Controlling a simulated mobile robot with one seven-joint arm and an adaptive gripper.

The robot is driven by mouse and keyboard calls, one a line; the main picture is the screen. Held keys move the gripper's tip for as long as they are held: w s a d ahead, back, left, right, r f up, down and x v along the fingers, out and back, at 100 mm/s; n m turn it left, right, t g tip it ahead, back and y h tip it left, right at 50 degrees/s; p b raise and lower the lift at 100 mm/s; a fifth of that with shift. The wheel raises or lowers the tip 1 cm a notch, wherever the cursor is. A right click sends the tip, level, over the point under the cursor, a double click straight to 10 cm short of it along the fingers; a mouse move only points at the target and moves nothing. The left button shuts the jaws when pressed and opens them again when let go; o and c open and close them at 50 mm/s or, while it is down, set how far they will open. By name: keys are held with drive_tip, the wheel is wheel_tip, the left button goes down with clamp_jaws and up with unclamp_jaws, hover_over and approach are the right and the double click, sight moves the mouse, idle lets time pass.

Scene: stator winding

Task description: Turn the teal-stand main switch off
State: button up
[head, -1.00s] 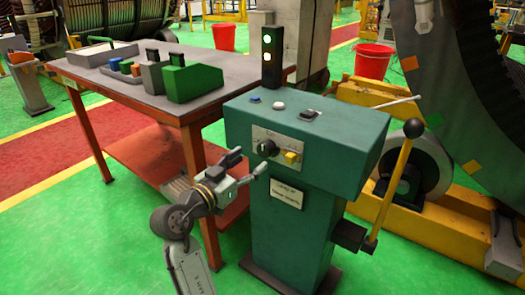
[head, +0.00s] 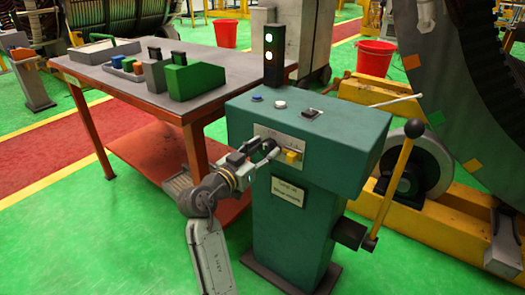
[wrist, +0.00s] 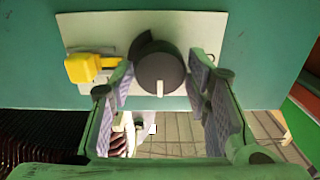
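The teal stand (head: 300,235) stands in the middle of the head view, with a pale switch plate on its sloping front. In the wrist view the black rotary knob (wrist: 160,70) sits on the plate (wrist: 220,35), its white mark pointing to the bottom of the picture. My gripper (wrist: 160,88) is open, with one finger on each side of the knob and a gap showing on both sides. In the head view my gripper (head: 262,153) is at the plate and largely hides the knob. A yellow switch (wrist: 85,67) sits beside the knob, left of it in the wrist view.
A signal light (head: 272,55) with two lit lamps stands on the stand's back edge. A lever with a black ball (head: 413,128) rises at its right. A workbench (head: 120,85) is at left. Blue and white buttons (head: 279,104) are on the stand top.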

drive_tip(key=c, duration=0.7)
drive_tip(key=shift+n+p, duration=0.3)
drive_tip(key=shift+n, duration=0.1)
drive_tip(key=n+p, duration=0.3)
drive_tip(key=n, duration=0.2)
drive_tip(key=shift+a+r+n+p, duration=0.1)
drive_tip(key=shift+r+n+p, duration=0.05)
drive_tip(key=shift+n+p, duration=0.15)
drive_tip(key=n+p, duration=0.5)
drive_tip(key=n, duration=0.1)
drive_tip(key=shift+w, duration=0.1)
drive_tip(key=n+p, duration=0.3)
drive_tip(key=n, duration=0.1)
drive_tip(key=shift+f+n+p, duration=0.25)
drive_tip(key=shift+n+p, duration=0.25)
drive_tip(key=shift+n, duration=0.2)
drive_tip(key=shift+f, duration=0.1)
